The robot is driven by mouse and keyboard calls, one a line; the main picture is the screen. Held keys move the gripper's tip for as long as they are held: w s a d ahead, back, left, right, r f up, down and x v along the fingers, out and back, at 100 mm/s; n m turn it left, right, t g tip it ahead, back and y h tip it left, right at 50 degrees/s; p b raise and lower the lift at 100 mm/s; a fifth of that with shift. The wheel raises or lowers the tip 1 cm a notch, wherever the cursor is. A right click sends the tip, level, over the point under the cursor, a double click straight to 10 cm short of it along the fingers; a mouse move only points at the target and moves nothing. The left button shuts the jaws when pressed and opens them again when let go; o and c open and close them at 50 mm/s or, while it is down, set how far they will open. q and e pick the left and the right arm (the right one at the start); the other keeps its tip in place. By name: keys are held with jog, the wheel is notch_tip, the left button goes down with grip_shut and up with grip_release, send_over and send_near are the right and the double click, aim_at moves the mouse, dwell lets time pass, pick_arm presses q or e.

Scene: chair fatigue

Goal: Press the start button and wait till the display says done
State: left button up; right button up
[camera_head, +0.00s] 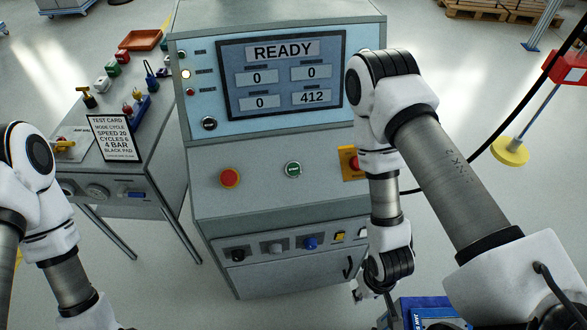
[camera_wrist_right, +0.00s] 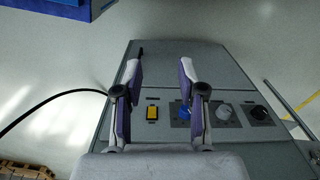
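The display (camera_head: 281,75) above reads READY, with 0, 0, 0 and 412 below. My right gripper (camera_wrist_right: 160,70) is open and empty in the wrist view, its fingers apart over the machine's lower front. In the head view it hangs right of and below the start button, not touching it. My left arm is at the left edge; its gripper is out of view.
Black, grey and blue knobs (camera_head: 310,243) and a yellow switch (camera_head: 340,236) line the lower front. A side table (camera_head: 150,170) at left holds a test card (camera_head: 113,138) and small parts. A blue box (camera_head: 432,312) stands below my right arm.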

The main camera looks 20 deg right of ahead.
grip_shut()
dwell(1.1)
